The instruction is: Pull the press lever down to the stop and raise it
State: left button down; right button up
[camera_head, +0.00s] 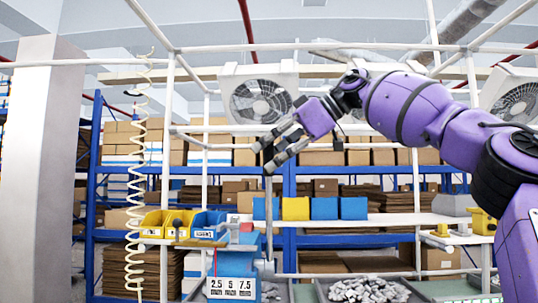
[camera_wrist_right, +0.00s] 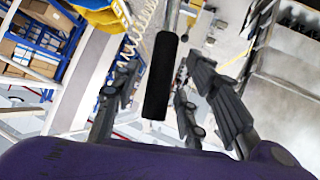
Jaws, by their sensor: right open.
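The press lever shows in the right wrist view as a metal rod ending in a black cylindrical grip (camera_wrist_right: 160,78). In the head view a thin upright grey rod (camera_head: 268,215), which looks like this lever, stands below the right gripper. My right gripper (camera_head: 265,157) is open at the end of the purple arm. In the wrist view the black grip lies between its grey fingers, with visible gaps on both sides. I cannot tell how deep it sits between them. A blue body (camera_head: 236,262) with a 2.5, 5, 7.5 label stands at the bottom. My left gripper is not in view.
Yellow bins (camera_head: 153,224) and a blue bin (camera_head: 208,224) stand left of the rod. A coiled hose (camera_head: 135,170) hangs further left. A tray of grey pieces (camera_head: 368,290) is at the lower right. White frame bars (camera_head: 417,190) cross around the workspace.

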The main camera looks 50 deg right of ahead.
jog(key=v, duration=1.1)
jog(key=shift+f, duration=0.1)
